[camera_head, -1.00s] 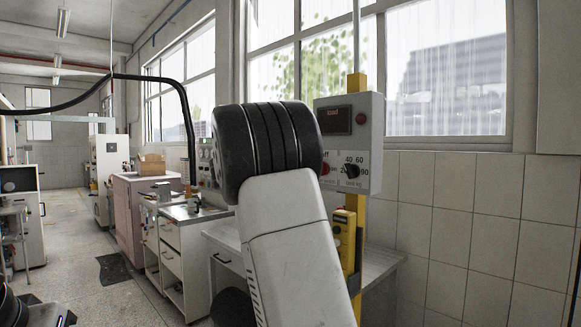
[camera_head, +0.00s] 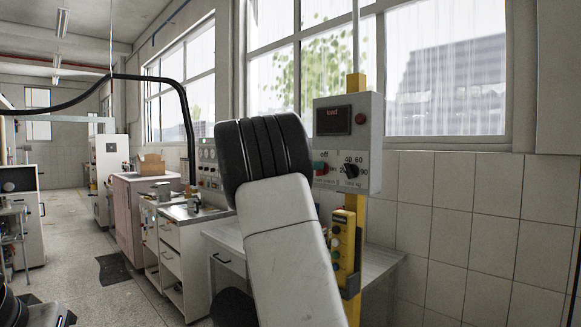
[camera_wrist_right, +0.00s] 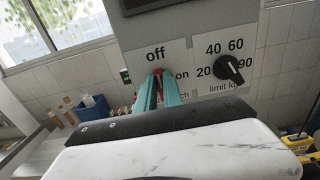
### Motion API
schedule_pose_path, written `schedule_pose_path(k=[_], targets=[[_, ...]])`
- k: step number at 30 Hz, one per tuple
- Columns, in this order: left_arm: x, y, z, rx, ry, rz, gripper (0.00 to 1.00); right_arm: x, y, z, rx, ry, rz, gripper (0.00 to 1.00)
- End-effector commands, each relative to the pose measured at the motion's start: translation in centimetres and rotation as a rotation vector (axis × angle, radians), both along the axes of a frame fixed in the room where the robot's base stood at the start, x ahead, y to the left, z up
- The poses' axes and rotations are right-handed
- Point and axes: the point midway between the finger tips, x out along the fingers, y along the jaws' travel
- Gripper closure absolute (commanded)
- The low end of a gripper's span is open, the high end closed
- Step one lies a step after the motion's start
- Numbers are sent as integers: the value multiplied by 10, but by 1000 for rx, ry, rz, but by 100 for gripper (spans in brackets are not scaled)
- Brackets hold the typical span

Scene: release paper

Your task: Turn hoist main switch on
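The hoist main switch is a red knob (camera_wrist_right: 158,72) on a white label marked "off" above and "on" at its right, on the grey control box (camera_head: 372,112). In the right wrist view, the two teal fingers of my right gripper (camera_wrist_right: 158,88) reach up to the knob, with its red showing between their tips. Whether they press on it is not clear. In the head view my pale right arm and black wrist hide most of the gripper (camera_head: 320,168); a teal fingertip shows by the switch. The knob's exact angle is hidden. My left gripper is not in view.
A black limit dial (camera_head: 351,171) sits right of the switch, below a red display (camera_head: 333,120) and a red button (camera_head: 360,118). A yellow pendant with buttons (camera_head: 343,240) hangs on the yellow post below. A white table (camera_head: 380,264) stands underneath.

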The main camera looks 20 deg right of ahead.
Motion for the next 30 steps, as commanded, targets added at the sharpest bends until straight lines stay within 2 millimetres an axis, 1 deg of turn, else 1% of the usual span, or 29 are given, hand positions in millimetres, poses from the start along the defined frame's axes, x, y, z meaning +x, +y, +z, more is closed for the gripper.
schedule_pose_path(k=[8,14,20,30], targets=[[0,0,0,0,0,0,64,0,0,0,5,-12,1,100],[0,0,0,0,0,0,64,-1,0,0,33,-76,2,100],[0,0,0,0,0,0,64,-3,-1,0,88,-209,1,100],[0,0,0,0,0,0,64,-7,-3,-2,211,-504,1,100]])
